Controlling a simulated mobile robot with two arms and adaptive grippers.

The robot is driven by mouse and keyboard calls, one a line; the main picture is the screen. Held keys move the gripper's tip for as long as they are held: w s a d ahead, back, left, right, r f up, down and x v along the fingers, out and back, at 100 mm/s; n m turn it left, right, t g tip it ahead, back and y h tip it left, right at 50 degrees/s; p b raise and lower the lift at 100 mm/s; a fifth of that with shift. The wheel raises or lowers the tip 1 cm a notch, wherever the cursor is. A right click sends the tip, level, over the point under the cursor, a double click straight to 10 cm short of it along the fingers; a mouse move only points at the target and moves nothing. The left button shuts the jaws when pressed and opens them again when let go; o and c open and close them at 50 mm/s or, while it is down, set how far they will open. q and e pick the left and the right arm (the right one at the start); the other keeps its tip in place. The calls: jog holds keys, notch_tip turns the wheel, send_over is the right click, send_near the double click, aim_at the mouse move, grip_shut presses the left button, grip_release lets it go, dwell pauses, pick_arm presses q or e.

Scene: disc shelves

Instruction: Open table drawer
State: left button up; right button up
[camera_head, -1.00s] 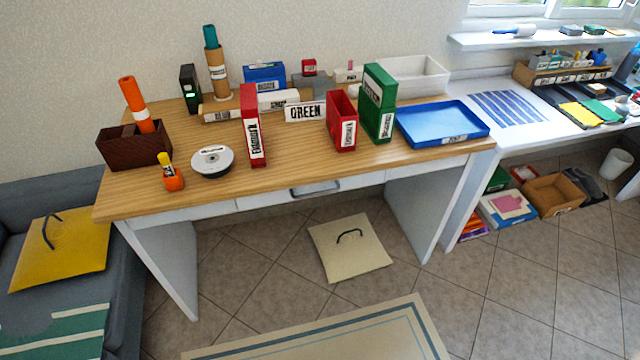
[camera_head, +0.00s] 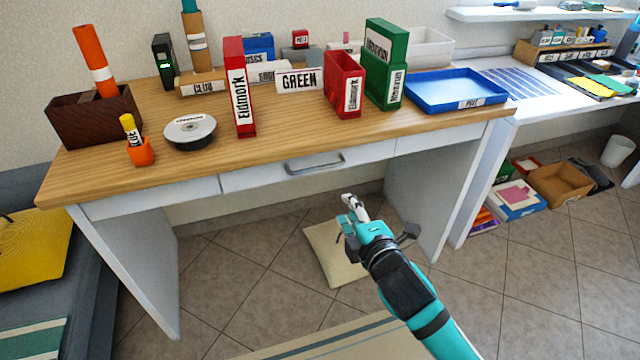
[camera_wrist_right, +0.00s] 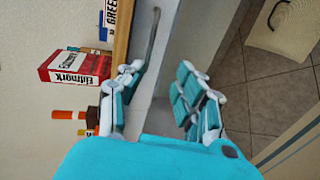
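The white table drawer (camera_head: 262,177) is shut, under the wooden tabletop (camera_head: 285,135). Its grey bar handle (camera_head: 314,163) sits at the middle of the drawer front. My right gripper (camera_head: 349,208) is in front of the table, below and slightly right of the handle, and apart from it. In the right wrist view its teal and white fingers (camera_wrist_right: 157,88) are spread, with nothing between them. The handle (camera_wrist_right: 149,45) shows there beyond the fingertips, nearer the left finger. My left gripper is not in view.
Red binders (camera_head: 238,88), a green binder (camera_head: 385,65), a disc stack (camera_head: 190,131) and a blue tray (camera_head: 455,90) stand on the tabletop. A beige cushion (camera_head: 325,255) lies on the floor under the table, partly behind my right arm.

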pick_arm(q)
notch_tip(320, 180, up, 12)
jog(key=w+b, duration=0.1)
jog(key=b, duration=0.2)
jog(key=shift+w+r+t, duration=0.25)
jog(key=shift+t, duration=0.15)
pick_arm(e)
jog(key=r+x, duration=0.1)
jog(key=x, duration=1.6)
jog(key=shift+a+r, duration=0.25)
jog(key=shift+a, duration=0.05)
grip_shut()
